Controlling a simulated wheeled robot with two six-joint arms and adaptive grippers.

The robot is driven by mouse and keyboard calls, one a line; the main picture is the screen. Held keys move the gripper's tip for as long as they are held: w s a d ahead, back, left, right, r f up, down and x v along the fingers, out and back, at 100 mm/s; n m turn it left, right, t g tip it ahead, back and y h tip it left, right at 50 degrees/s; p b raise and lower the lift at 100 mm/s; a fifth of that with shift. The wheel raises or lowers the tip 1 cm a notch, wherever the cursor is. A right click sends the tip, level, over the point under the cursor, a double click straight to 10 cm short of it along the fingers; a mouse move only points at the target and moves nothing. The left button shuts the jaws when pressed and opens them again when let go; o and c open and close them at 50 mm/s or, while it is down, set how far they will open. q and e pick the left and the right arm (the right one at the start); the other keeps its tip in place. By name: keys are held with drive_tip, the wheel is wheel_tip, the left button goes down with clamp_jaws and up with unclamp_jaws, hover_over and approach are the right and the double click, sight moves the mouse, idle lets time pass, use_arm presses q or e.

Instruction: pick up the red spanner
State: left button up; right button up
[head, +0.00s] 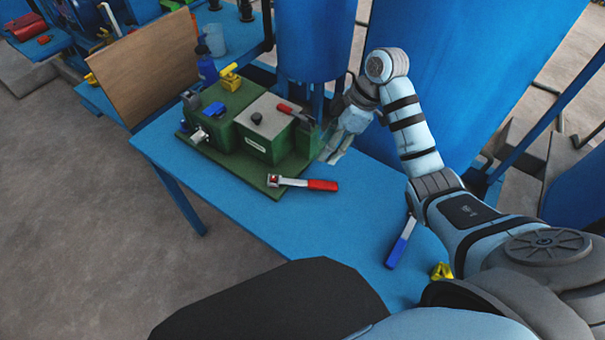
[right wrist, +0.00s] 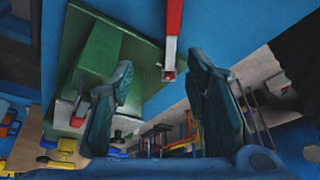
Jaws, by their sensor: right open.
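The red spanner (head: 321,185) lies on the blue table, its metal head on the front right corner of the green base. In the right wrist view its red handle (right wrist: 174,17) comes down from the top edge, and its metal head shows between the fingers. My right gripper (head: 338,148) is behind the spanner in the head view, beside the green unit. Its two fingers (right wrist: 163,70) are apart in the wrist view, with nothing held between them. My left gripper is not in view.
A green unit (head: 262,149) with a grey top carries another red-handled part (head: 288,109). A blue cylinder (head: 315,40) stands behind it. A blue-handled tool (head: 402,243) and a yellow object (head: 441,271) lie at right. The blue table (head: 300,225) is clear in front of the spanner.

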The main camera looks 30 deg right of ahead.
drive_tip(key=b, duration=0.2)
hover_over(311, 183)
drive_tip(key=s+d, duration=0.2)
drive_tip(key=shift+t, duration=0.3)
wheel_tip(311, 183, down, 6)
drive_tip(key=shift+s+d+r, duration=0.1)
drive_tip(key=f, duration=0.1)
drive_tip(key=w+f, duration=0.1)
drive_tip(key=f+b, duration=0.1)
drive_tip(key=shift+w+a, duration=0.3)
drive_tip(key=shift+a, duration=0.05)
drive_tip(key=b+x, duration=0.1)
drive_tip(key=x, duration=0.2)
drive_tip(key=shift+w+f, duration=0.15)
drive_tip(key=shift+a+f, duration=0.1)
drive_tip(key=shift+c, duration=0.4)
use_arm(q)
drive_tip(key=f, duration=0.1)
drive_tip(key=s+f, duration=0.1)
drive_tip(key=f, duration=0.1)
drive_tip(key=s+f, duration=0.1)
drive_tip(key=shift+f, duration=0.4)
use_arm(e)
clamp_jaws()
